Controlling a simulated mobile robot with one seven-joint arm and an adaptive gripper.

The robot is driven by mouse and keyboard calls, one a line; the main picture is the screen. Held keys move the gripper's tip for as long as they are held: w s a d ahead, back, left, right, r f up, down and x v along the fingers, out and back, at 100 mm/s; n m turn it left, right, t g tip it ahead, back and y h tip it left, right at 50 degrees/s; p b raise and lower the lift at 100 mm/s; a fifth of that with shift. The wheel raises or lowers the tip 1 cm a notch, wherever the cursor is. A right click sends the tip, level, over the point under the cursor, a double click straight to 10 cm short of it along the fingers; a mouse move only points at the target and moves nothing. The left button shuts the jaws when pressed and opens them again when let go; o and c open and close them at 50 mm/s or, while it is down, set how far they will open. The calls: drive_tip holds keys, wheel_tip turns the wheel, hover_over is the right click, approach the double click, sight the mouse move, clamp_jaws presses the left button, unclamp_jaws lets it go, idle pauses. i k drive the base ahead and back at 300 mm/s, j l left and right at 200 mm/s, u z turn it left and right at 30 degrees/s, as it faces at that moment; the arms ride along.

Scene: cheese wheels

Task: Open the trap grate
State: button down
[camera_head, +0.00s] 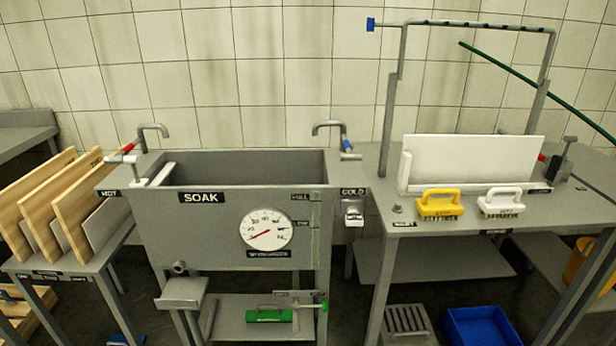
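A grey slatted piece (407,322) that looks like the trap grate is on the floor under the left end of the right-hand table, at the bottom edge of the picture. Its lower part is cut off by the frame. I cannot tell whether it is hinged, or whether it is open or closed. My gripper is not in view.
A grey sink marked SOAK (225,225) stands left of it, with a lower shelf holding a green brush (268,316). A blue tub (483,327) sits right of the slatted piece. The right-hand table (455,238) with its legs and lower shelf (435,272) overhangs this area.

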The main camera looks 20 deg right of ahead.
sight(404, 325)
drive_tip(key=z, duration=1.2)
